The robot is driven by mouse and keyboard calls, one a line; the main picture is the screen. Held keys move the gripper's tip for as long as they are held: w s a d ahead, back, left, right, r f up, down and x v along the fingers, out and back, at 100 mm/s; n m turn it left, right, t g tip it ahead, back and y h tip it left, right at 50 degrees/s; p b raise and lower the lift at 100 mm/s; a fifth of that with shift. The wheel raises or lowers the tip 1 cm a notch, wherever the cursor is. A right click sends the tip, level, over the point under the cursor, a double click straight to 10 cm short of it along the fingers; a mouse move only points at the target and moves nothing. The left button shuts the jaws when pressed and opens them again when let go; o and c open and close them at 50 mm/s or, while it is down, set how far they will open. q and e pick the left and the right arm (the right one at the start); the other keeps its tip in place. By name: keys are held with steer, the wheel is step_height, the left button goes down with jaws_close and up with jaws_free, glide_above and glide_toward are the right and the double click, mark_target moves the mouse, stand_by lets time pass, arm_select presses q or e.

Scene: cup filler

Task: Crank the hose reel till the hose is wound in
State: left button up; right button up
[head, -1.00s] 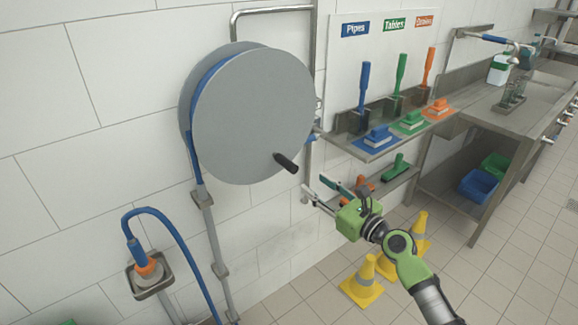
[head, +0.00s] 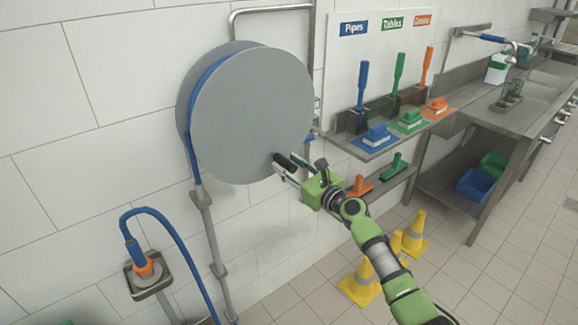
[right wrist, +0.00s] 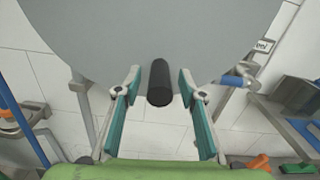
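The hose reel (head: 250,115) is a large grey disc on the white tiled wall, also filling the top of the right wrist view (right wrist: 150,30). Its black crank handle (head: 285,162) sticks out near the lower right rim. The blue hose (head: 187,245) runs down from the reel's left side and loops over to a nozzle in a wall holder. My right gripper (head: 288,168) is at the handle. In the right wrist view its open fingers (right wrist: 158,88) stand either side of the handle (right wrist: 160,84), with gaps on both sides. My left gripper is not in view.
A metal pipe (head: 270,9) runs above and behind the reel. A tool shelf (head: 372,150) with coloured brushes stands close right of the reel. Yellow cones (head: 362,285) stand on the floor below my right arm. A steel sink counter is farther right.

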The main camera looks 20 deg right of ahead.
jaws_close()
steer(key=a+m+p, duration=0.1)
steer(key=s+a+m+p, duration=0.1)
steer(key=p, duration=0.1)
steer(key=a+m+p, duration=0.1)
steer(key=shift+s+a+f, duration=0.15)
steer(key=shift+a+f, duration=0.1)
jaws_free()
